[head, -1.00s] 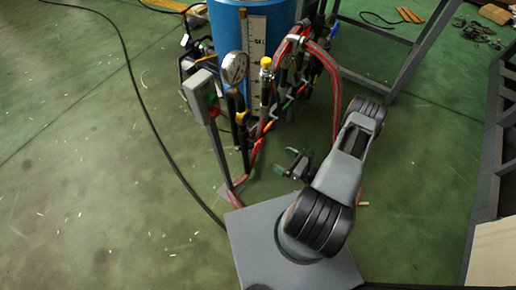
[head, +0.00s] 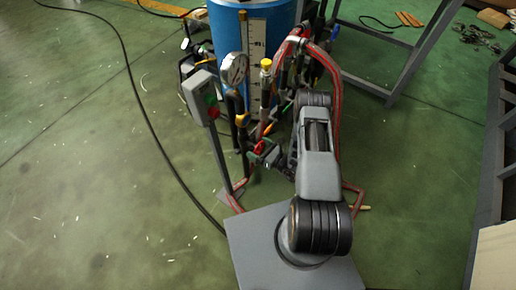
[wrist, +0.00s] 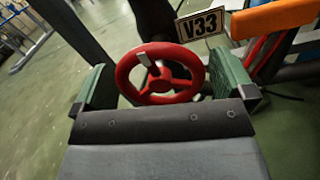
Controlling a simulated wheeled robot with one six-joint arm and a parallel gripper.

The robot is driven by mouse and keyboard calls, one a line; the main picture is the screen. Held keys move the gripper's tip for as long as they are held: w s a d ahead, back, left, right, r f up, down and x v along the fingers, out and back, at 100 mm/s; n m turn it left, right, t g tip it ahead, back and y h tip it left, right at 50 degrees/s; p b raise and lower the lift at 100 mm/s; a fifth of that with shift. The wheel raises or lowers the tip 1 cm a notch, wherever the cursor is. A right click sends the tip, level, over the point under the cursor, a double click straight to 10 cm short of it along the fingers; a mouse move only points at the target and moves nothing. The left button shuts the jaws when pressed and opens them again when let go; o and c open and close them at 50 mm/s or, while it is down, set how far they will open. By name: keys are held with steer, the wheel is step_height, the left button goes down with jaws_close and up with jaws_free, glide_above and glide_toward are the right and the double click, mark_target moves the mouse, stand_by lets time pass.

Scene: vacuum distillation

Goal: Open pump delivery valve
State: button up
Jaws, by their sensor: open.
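A red handwheel valve (wrist: 158,72) with spokes shows in the wrist view, beside a tag reading "V33" (wrist: 202,25). Whether it is the pump delivery valve cannot be told from the tag alone. My gripper (wrist: 165,85) is open, with one green finger on each side of the wheel. The wheel lies between the fingers; I see no clear contact. In the head view the gripper (head: 264,156) is small, in front of the pipework, near a red handle (head: 259,147). The wheel's lower edge is close to my gripper's body.
A blue tank (head: 228,35) with a level scale (head: 257,45) stands behind the pipes. A grey switch box on a post (head: 198,97) and a round gauge (head: 233,69) stand to the left. An orange bar (wrist: 275,17) is close at right in the wrist view.

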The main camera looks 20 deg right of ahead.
steer(key=shift+w+a, duration=0.2)
steer(key=shift+w, duration=0.05)
steer(key=c, duration=0.8)
steer(key=shift+o, duration=0.2)
